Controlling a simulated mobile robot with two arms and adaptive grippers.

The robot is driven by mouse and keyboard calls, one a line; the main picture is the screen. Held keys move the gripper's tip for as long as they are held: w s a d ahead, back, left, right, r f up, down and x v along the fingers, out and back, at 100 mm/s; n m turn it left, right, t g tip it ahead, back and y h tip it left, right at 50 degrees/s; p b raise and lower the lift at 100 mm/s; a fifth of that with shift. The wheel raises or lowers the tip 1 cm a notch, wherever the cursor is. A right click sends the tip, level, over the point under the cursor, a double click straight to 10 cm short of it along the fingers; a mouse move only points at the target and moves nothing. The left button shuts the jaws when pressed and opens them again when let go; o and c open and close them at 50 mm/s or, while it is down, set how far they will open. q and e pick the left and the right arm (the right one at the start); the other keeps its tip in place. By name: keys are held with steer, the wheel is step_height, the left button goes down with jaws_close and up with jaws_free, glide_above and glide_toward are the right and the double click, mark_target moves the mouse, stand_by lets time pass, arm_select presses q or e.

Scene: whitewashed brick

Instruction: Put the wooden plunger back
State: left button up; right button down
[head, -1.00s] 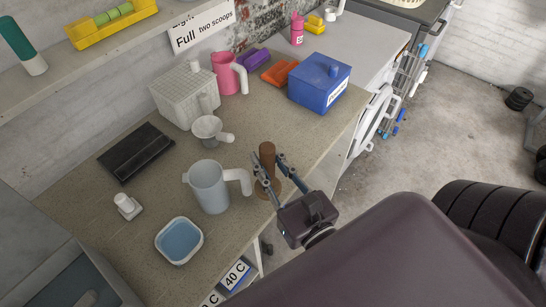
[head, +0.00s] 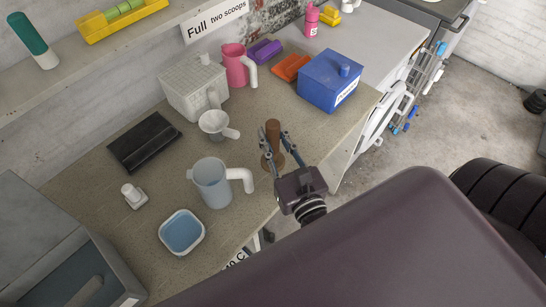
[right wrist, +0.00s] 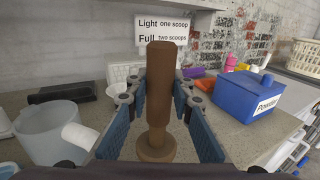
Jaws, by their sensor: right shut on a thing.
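The wooden plunger (head: 273,134), a brown cylinder on a wider round foot, is upright near the front edge of the counter, right of the clear jug. In the right wrist view the plunger (right wrist: 160,95) stands between the blue finger pads. My right gripper (head: 278,158) is shut on it, one finger on each side. I cannot tell whether its foot touches the counter. My left gripper is not in view.
On the counter (head: 160,185) are a clear jug (head: 211,186), a blue tub (head: 181,232), a funnel-like cup (head: 214,124), a black tray (head: 144,148), a white basket (head: 193,92), a pink jug (head: 234,66) and a blue powder box (head: 329,84). Counter between plunger and blue box is clear.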

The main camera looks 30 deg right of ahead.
mark_target(275, 158)
step_height(275, 158, down, 4)
steer(key=shift+r, duration=0.2)
steer(key=shift+f+b, duration=0.35)
steer(key=shift+f, duration=1.55)
steer(key=shift+f, duration=0.1)
steer(key=c, duration=1.7)
jaws_free()
